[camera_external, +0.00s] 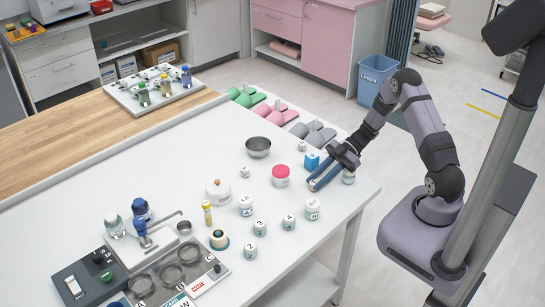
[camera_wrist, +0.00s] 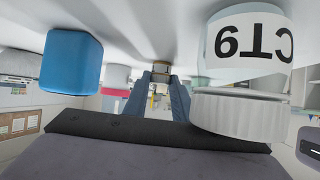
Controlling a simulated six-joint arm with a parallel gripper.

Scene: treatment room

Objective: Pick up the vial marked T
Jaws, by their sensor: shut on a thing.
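No mark that I can read as T shows in either view. My gripper (camera_external: 315,186) is low over the right part of the white table, with its blue fingers pointing down and left. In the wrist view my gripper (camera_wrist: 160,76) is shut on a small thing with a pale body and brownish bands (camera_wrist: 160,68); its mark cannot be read. In the external view the fingers hide it. Small marked vials stand apart on the table: one with an unclear letter (camera_external: 244,171) and another (camera_external: 302,146) behind the gripper.
A red-lidded jar (camera_external: 280,175), a metal bowl (camera_external: 258,147) and several numbered or lettered jars (camera_external: 289,221) stand left and in front.

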